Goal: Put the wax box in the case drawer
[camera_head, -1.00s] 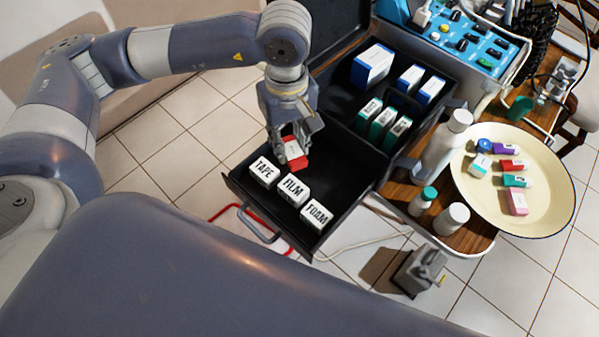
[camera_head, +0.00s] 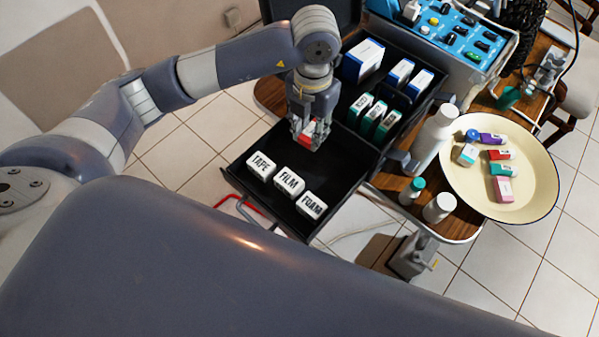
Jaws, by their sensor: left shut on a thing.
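The wax box, a small red and white box (camera_head: 311,128), is between the fingers of my left gripper (camera_head: 311,138). The gripper is shut on it and points down over the open black case drawer (camera_head: 327,176). I cannot tell whether the box touches the drawer floor. In the drawer's front part stand white boxes marked TAPE (camera_head: 261,165), FILM (camera_head: 289,181) and FOAM (camera_head: 312,204). The drawer area right of the gripper is bare. My right gripper is not in view.
Blue-white boxes (camera_head: 363,60) and green-white boxes (camera_head: 374,119) stand in the case behind the drawer. White bottles (camera_head: 435,137) stand close to its right side. A cream tray (camera_head: 535,185) holds several small coloured boxes. A blue control unit (camera_head: 452,33) is at the back.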

